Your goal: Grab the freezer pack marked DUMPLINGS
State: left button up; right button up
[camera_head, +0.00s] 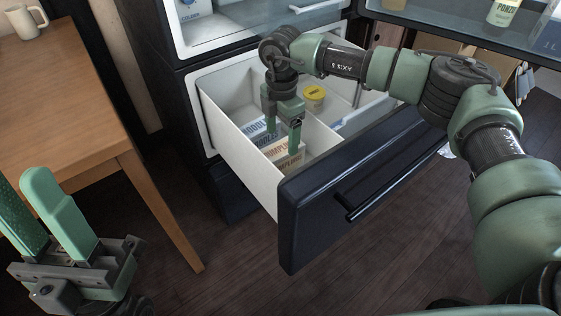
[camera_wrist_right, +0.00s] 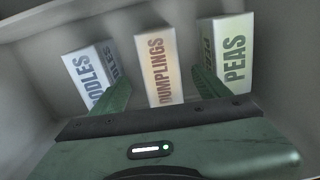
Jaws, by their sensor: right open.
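The freezer pack marked DUMPLINGS (camera_head: 290,157) is a pale box with brown-orange lettering, standing in the open freezer drawer. In the right wrist view the DUMPLINGS pack (camera_wrist_right: 158,70) is in the middle, between a NOODLES pack (camera_wrist_right: 90,66) and a PEAS pack (camera_wrist_right: 231,62). My right gripper (camera_head: 283,143) is open and points down into the drawer at the DUMPLINGS pack. Its fingers (camera_wrist_right: 162,84) show on either side of that pack, with gaps. My left gripper (camera_head: 28,185) is open and empty at the lower left, away from the drawer.
The drawer's dark front (camera_head: 365,185) and white side wall (camera_head: 238,150) enclose the packs. A yellow-lidded tub (camera_head: 314,97) stands farther back in the drawer. A wooden table (camera_head: 70,110) with a mug (camera_head: 26,20) is at left. An open fridge door is above right.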

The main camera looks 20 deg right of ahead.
aim_at(281, 148)
jog(key=shift+f+b, duration=0.35)
jog(key=shift+f, duration=0.3)
notch_tip(281, 148, down, 4)
jog(key=shift+s+a+f+b, duration=0.1)
jog(key=shift+b, duration=0.9)
jog(key=c, duration=1.4)
grip_shut()
jog(key=shift+r, duration=0.2)
